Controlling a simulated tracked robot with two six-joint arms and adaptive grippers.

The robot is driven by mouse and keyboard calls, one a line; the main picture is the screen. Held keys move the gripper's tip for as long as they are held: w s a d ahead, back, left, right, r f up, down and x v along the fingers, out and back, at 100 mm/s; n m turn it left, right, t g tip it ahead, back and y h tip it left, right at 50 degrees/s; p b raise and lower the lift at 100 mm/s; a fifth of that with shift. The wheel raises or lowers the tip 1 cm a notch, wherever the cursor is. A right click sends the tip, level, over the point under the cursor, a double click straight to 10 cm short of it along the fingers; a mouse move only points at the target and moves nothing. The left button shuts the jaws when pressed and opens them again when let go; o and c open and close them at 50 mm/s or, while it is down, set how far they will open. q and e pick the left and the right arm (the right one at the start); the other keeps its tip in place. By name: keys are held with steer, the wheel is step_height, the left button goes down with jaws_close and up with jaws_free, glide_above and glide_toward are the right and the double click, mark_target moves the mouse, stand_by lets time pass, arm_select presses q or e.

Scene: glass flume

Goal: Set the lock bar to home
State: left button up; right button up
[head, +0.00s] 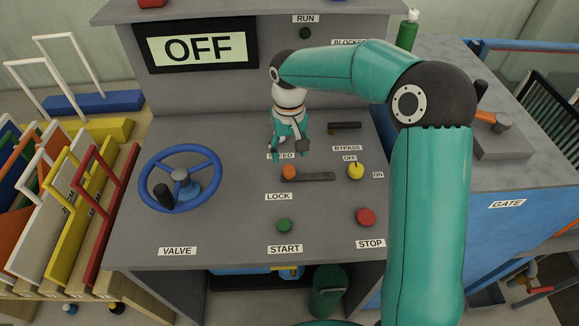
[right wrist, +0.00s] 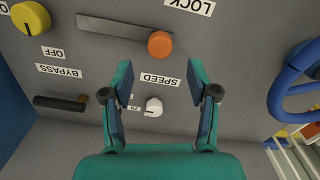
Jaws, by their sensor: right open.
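The LOCK control (head: 318,176) is a dark grey straight strip on the sloped console, with a round orange knob (head: 289,172) at its left end. The LOCK label (head: 278,197) is below it. In the right wrist view, the strip (right wrist: 112,28) and orange knob (right wrist: 160,44) appear upside down, ahead of the fingertips. My right gripper (head: 289,150) is open and empty above the SPEED label; it also shows in the right wrist view (right wrist: 158,78). A small white knob (right wrist: 153,107) shows between its fingers. My left gripper is not in view.
A black bar handle (head: 345,126) and yellow knob (head: 356,171) are to the right. A green button (head: 284,226) and red button (head: 366,217) are nearer the front edge. A blue valve wheel (head: 180,179) is at left. The display (head: 197,48) reads OFF.

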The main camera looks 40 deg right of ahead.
mark_target(290, 169)
step_height(290, 169, down, 7)
steer(key=shift+s+f+p, duration=0.15)
steer(key=shift+p, duration=0.25)
jaws_close()
